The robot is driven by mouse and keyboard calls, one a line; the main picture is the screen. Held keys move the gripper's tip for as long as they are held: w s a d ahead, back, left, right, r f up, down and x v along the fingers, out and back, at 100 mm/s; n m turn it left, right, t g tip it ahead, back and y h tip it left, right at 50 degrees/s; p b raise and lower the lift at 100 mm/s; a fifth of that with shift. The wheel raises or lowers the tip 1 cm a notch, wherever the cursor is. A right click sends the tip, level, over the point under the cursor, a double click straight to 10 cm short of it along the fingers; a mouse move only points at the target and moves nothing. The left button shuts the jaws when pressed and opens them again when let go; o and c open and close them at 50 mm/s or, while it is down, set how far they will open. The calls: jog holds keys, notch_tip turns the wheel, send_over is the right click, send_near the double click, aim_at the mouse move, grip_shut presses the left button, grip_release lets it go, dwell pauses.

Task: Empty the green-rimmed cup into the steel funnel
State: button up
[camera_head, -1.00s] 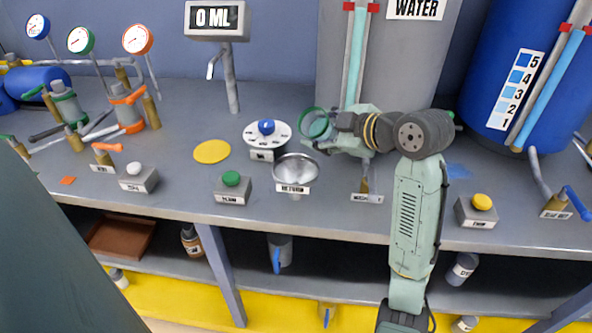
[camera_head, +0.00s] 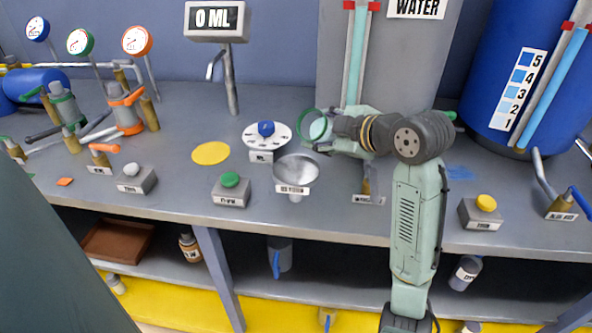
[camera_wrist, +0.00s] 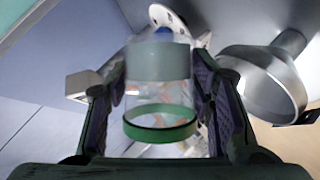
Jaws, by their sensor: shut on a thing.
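The green-rimmed cup (camera_head: 314,126) is clear, with a green ring at its mouth. In the wrist view the cup (camera_wrist: 160,92) sits between both fingers of my gripper (camera_wrist: 163,105), which is shut on it. A pale band shows at its far part; I cannot tell whether this is liquid. In the head view my gripper (camera_head: 332,131) holds the cup above the bench, behind and slightly right of the steel funnel (camera_head: 297,168). The funnel also shows at the right in the wrist view (camera_wrist: 262,82), apart from the cup. The cup's exact tilt is unclear.
A white dial with a blue knob (camera_head: 266,130) stands behind the funnel, close to the cup. A green button box (camera_head: 230,188) is left of the funnel. The grey water tank (camera_head: 415,60) rises behind my arm. Bare bench lies around the yellow disc (camera_head: 210,153).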

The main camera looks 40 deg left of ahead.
jog(key=shift+r+n+t+b, duration=0.2)
jog(key=shift+n+t+b, duration=0.1)
jog(key=shift+b, duration=0.15)
jog(key=shift+s+f+n+t+b, duration=0.1)
jog(key=shift+f+n+t+b, duration=0.4)
jog(key=shift+b, duration=0.9)
jog(key=shift+s+r+n+t+b, duration=0.1)
jog(key=shift+r+n+t+b, duration=0.45)
jog(key=shift+b, duration=0.3)
dwell(0.5)
jog(key=shift+s+a+f+n+t+y+b, duration=0.1)
jog(key=shift+s+f+n+t+y+b, duration=0.4)
jog(key=shift+b, duration=1.05)
jog(key=shift+s+r+n+t+b, duration=0.25)
jog(key=shift+s+r+n+b, duration=0.15)
jog(key=shift+n+b, duration=0.6)
dwell(0.4)
